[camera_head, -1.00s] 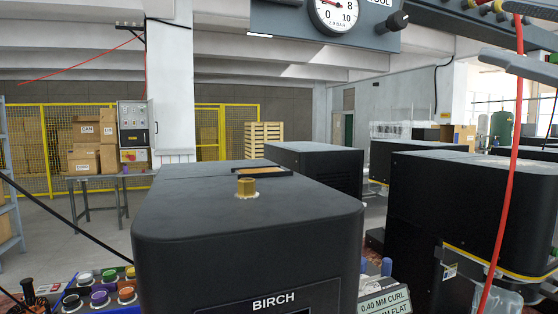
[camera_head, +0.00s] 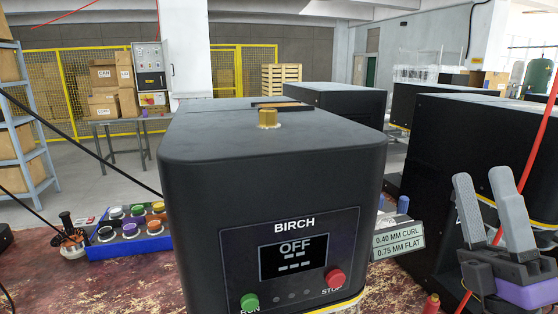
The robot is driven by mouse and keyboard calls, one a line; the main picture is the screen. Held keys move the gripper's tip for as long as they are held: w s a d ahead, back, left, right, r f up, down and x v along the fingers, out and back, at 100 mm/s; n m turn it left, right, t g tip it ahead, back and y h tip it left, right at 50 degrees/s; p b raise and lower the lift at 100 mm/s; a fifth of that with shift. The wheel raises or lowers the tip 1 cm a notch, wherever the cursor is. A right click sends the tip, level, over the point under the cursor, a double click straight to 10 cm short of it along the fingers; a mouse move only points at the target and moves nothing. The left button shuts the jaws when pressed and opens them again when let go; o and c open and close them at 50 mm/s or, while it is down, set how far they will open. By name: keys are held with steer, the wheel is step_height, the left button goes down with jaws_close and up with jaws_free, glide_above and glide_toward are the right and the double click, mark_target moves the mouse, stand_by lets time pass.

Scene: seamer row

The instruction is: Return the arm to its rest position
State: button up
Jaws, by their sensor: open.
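My gripper (camera_head: 481,176) is at the lower right of the head view, with its two grey fingers pointing up. The fingers stand apart with nothing between them, so it is open and empty. A purple part (camera_head: 525,293) shows at its base. It appears in front of the black machine on the right and to the right of the BIRCH machine (camera_head: 270,180). The rest of my arm is cut off by the frame edge.
The BIRCH machine's panel reads OFF, with a green RUN button (camera_head: 250,302) and red STOP button (camera_head: 334,278). A blue tray (camera_head: 130,247) of colored-lid jars is at left. A sign (camera_head: 398,241), black machine (camera_head: 440,165) and red cable (camera_head: 540,140) are at right.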

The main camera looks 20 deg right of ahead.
steer(key=s+a+f+m+g+h, duration=0.2)
steer(key=a+f+m, duration=0.1)
steer(key=f+m, duration=0.35)
steer(key=s+a+f+m+g+h, duration=0.3)
steer(key=f+m, duration=0.3)
steer(key=f, duration=0.2)
steer(key=s+a+f+m+g+h, duration=0.2)
steer(key=a+f+m, duration=0.2)
steer(key=f+m, duration=0.3)
steer(key=s+a+f+m+g+y, duration=0.2)
steer(key=s+f+g, duration=0.1)
steer(key=s+f, duration=0.4)
steer(key=s+a+f+m+g+y, duration=0.1)
steer(key=s+a+f+g+y, duration=0.1)
steer(key=s+f+g, duration=0.2)
steer(key=s+f, duration=0.3)
steer(key=s, duration=0.3)
steer(key=shift+s+a+m+g, duration=0.3)
steer(key=shift+s+a+m, duration=0.05)
steer(key=shift+s+a, duration=0.05)
steer(key=shift+c, duration=0.3)
stand_by(0.5)
